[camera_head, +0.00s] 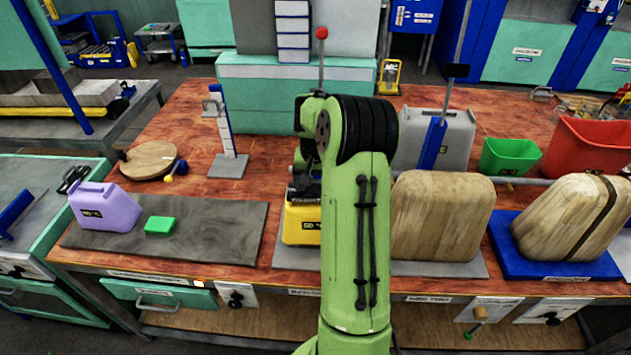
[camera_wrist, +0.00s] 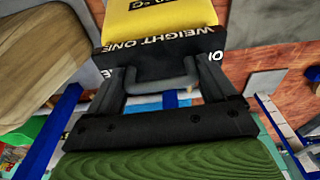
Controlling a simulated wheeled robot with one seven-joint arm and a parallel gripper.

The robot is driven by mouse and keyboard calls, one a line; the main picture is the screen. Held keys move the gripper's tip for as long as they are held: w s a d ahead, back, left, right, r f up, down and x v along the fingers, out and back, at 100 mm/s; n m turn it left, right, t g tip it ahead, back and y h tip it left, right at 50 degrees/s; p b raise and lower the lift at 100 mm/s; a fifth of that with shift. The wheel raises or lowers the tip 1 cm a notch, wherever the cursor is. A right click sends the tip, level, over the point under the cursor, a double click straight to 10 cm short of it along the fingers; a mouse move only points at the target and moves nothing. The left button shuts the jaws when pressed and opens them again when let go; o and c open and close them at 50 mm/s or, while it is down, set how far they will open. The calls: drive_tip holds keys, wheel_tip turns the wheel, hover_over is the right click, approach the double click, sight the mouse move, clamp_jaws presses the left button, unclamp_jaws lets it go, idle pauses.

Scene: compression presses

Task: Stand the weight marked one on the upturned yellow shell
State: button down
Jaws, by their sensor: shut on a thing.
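The weight marked one is a black block with a white "WEIGHT ONE" label and a handle. It shows in the wrist view (camera_wrist: 160,46) and partly in the head view (camera_head: 304,191). My gripper (camera_wrist: 162,78) is shut on its handle. The yellow shell (camera_head: 301,228), labelled 50 °C, stands on a grey plate. It also shows in the wrist view (camera_wrist: 160,17), directly beyond the weight. The weight is upright at the shell's top. I cannot tell whether it touches the shell. My arm hides the right part of both.
A wooden block (camera_head: 443,217) stands close right of my arm, with a grey container (camera_head: 435,142) behind it. A purple container (camera_head: 104,207) and a green block (camera_head: 160,225) sit on a dark mat (camera_head: 215,230) at left. A blue upright (camera_head: 227,130) stands behind.

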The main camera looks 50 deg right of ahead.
drive_tip(key=shift+f, duration=0.15)
drive_tip(key=shift+c, duration=0.5)
unclamp_jaws()
drive_tip(key=shift+o, duration=0.5)
drive_tip(key=shift+s, duration=0.1)
wheel_tip(320, 180, up, 16)
drive_tip(key=s+a+p, duration=0.1)
drive_tip(key=shift+a+p, duration=0.25)
drive_tip(key=shift+p, duration=0.1)
drive_tip(key=shift+f, duration=0.15)
